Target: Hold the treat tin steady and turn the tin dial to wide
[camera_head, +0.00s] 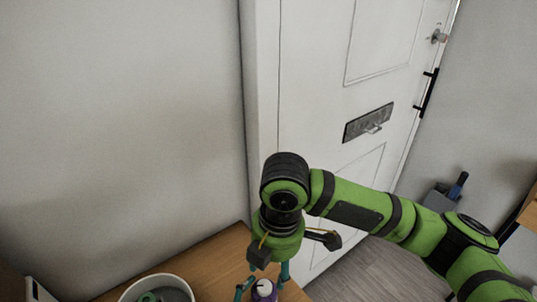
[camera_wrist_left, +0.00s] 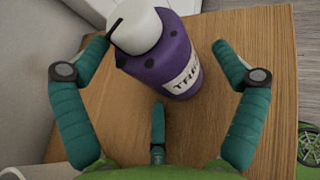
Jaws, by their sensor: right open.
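The treat tin (camera_wrist_left: 168,66) is purple with a white label, partly readable as "TR", and stands on a wooden tabletop. Its white dial (camera_wrist_left: 136,27) on top has a black pointer mark. In the head view the tin's dial (camera_head: 264,289) shows at the bottom edge, and most of the tin is cut off. My left gripper (camera_wrist_left: 160,50) is open, its teal fingers spread on both sides of the tin with visible gaps.
The wooden table (camera_head: 212,262) has a white bowl (camera_head: 134,285) with something green inside, left of the tin. A white door (camera_head: 330,60) with a letter slot (camera_head: 368,123) stands behind. Bare wood (camera_wrist_left: 120,125) shows in front of the tin.

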